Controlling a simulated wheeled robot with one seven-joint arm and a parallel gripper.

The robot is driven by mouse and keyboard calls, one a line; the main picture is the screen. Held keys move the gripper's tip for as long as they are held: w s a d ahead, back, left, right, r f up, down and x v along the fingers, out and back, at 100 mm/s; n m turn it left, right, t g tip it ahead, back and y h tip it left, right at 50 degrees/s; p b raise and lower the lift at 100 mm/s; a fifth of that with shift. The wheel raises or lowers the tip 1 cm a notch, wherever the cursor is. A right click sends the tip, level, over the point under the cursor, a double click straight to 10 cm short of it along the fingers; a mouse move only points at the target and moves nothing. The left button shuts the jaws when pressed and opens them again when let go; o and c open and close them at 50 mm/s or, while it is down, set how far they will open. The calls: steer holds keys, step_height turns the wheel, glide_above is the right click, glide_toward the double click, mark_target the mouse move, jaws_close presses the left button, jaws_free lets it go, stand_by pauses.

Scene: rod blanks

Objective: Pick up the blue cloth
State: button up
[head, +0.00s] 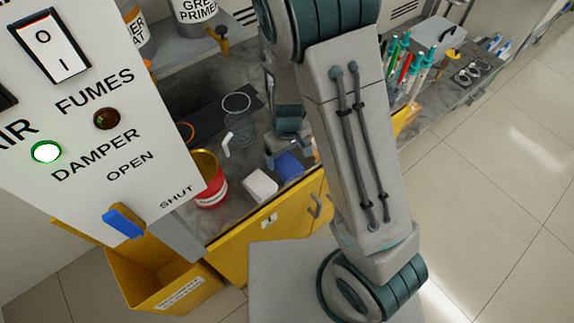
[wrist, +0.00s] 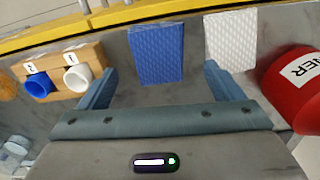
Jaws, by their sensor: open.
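The blue cloth (wrist: 155,54) is a flat, quilted rectangle on the grey worktop, near its yellow front edge. In the wrist view its near end shows between my two fingertips, with a gap on each side. In the head view the blue cloth (head: 289,167) is partly hidden by my gripper. My gripper (wrist: 160,72) is open and empty, its fingers apart. In the head view my gripper (head: 280,157) is at the cloth's upper left; its height above the worktop is hard to tell.
A white cloth (wrist: 230,41) lies right beside the blue one. A red container (wrist: 297,85) stands further right. A wooden block (wrist: 65,70) with a white and a blue cup stands left. In the head view a clear beaker (head: 236,104) stands behind, and a control panel (head: 100,110) fills the left.

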mark_target(287, 164)
steer(key=shift+w+a+f+p, duration=0.1)
steer(key=shift+w+f+p, duration=0.05)
steer(key=shift+f, duration=1.15)
steer(key=shift+w+f+p, duration=0.15)
steer(key=shift+f, duration=1.15)
steer(key=c, duration=1.1)
